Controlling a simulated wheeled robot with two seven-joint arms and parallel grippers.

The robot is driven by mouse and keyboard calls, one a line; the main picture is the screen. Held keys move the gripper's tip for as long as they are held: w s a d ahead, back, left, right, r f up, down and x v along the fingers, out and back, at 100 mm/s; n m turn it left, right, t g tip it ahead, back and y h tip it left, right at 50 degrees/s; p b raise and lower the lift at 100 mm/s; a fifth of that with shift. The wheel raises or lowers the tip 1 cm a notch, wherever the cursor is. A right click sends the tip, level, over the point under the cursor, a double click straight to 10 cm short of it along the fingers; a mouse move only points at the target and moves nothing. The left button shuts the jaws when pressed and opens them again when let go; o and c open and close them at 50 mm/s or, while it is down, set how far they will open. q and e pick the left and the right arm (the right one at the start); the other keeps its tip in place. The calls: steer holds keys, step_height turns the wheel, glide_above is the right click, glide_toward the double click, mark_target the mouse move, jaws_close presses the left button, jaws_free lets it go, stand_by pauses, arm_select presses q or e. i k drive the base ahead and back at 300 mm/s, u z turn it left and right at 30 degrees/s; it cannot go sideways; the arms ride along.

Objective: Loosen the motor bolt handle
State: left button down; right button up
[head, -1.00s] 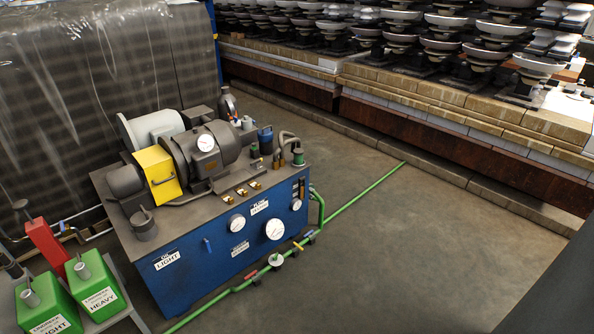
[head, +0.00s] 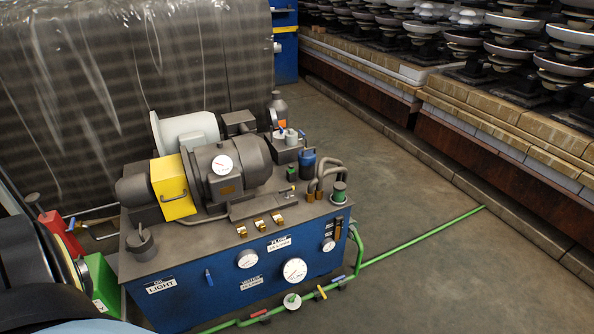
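A grey motor (head: 240,178) with a round white gauge lies on top of a blue machine cabinet (head: 205,297). A yellow cover (head: 172,188) with a thin dark handle (head: 174,197) joins the motor's left end. Several small brass-coloured fittings (head: 259,225) sit in a row along the cabinet top in front of the motor. I cannot tell which part is the motor bolt handle. Neither of my grippers shows. A dark rounded part with a yellow ring at the lower left seems to be my own arm.
A green pipe (head: 420,238) runs along the floor past the cabinet's front right. A red container (head: 62,232) and a green one (head: 103,285) stand left, partly covered. Stacked insulators (head: 465,40) stand on brick ledges at the right. The floor (head: 480,285) at right is clear.

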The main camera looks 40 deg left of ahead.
mark_target(286, 191)
steer(key=u, duration=0.7)
steer(key=i, duration=1.2)
steer(key=u, duration=1.75)
steer(key=i, duration=0.3)
steer(key=u, duration=0.15)
